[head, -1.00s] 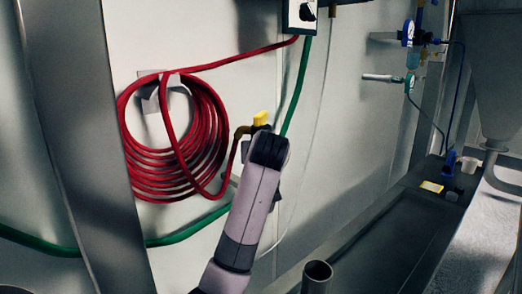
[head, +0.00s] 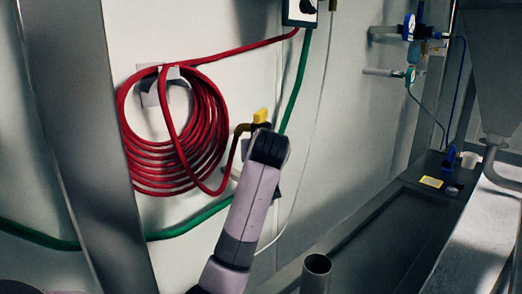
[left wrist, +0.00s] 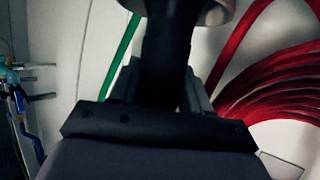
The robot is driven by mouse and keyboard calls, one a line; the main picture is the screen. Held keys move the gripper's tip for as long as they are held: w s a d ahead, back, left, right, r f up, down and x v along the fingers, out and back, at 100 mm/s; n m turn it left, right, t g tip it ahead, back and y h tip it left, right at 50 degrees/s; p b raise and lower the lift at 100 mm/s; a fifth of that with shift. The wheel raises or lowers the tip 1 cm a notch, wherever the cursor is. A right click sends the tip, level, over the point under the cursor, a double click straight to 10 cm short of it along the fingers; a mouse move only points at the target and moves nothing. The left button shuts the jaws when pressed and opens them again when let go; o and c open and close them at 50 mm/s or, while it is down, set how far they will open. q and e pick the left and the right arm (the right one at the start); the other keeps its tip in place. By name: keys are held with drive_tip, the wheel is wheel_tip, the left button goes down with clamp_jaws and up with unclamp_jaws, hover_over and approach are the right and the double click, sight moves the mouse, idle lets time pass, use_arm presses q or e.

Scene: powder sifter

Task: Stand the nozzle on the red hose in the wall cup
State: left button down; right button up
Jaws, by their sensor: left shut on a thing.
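The red hose (head: 212,130) hangs in a coil on the wall, and its loose end runs to a brass fitting (head: 240,129). The nozzle shows a yellow lever (head: 260,115) at my left gripper (head: 263,131). That gripper is shut on the nozzle close to the wall; my arm hides most of the nozzle. A pale piece (head: 236,172) shows below, partly behind my arm; I cannot tell if it is the wall cup. In the left wrist view, the dark gripper (left wrist: 165,50) fills the middle, with a pale rounded rim (left wrist: 218,12) above it. My right gripper is out of view.
A green hose (head: 297,85) runs down the wall behind my arm. A grey post (head: 85,130) stands at the left. An open metal pipe (head: 317,266) stands at the bottom. Gauges and valves (head: 410,30) are at the right above a dark trough (head: 385,240).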

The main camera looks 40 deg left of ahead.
use_arm(q)
drive_tip(key=shift+f, duration=0.3)
drive_tip(key=shift+c, duration=2.2)
unclamp_jaws()
drive_tip(key=shift+f, duration=0.1)
drive_tip(key=v, duration=0.7)
drive_tip(key=shift+s, duration=0.1)
drive_tip(key=shift+d, duration=0.1)
